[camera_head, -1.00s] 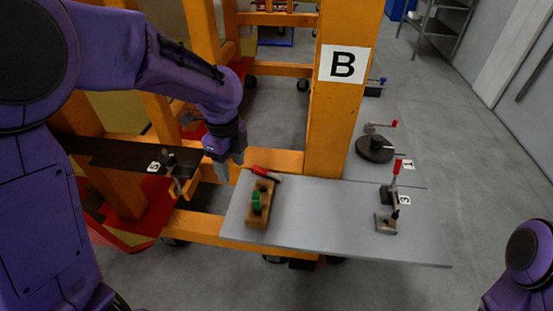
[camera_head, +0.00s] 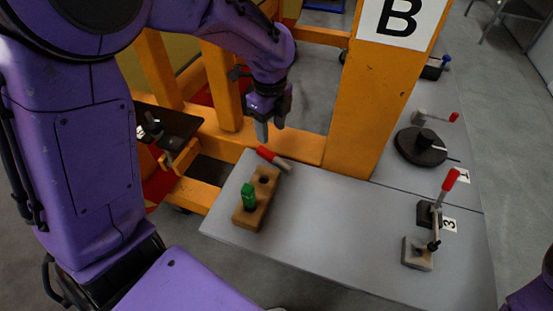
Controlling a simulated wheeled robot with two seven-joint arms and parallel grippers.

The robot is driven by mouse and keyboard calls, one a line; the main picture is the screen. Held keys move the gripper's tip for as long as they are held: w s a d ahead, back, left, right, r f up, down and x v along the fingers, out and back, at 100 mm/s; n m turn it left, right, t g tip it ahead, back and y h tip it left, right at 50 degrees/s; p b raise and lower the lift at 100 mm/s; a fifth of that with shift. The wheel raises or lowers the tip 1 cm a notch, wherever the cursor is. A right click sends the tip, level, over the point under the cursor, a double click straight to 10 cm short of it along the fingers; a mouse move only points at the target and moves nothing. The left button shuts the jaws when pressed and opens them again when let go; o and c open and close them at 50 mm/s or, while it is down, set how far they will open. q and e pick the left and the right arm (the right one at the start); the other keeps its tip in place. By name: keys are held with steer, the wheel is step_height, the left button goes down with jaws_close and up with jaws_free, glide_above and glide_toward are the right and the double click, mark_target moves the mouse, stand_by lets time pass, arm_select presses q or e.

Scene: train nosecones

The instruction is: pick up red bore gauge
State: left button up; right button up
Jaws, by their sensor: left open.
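The red bore gauge (camera_head: 268,155) lies on the grey table at its back left edge, by the far end of a wooden block. Its red end points to the back left and its grey end to the right. My left gripper (camera_head: 270,130) is open and empty, pointing down just above and behind the red end, apart from it as far as I can tell. My right gripper is out of view; only a purple piece of my right arm shows at the lower right edge.
The wooden block (camera_head: 250,215) has one empty hole and a green piece (camera_head: 249,196) standing in it. An orange post (camera_head: 375,100) marked B rises behind the grey table (camera_head: 330,230). Red-handled clamps (camera_head: 447,185) stand at the right. The table's middle is clear.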

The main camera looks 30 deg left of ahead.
mark_target(274, 157)
arm_select(q)
steer(key=f, duration=0.6)
steer(key=f+p, duration=0.1)
steer(key=f, duration=0.2)
steer(key=shift+d+f, duration=0.3)
steer(key=shift+d, duration=0.1)
steer(key=shift+r, duration=0.1)
jaws_close()
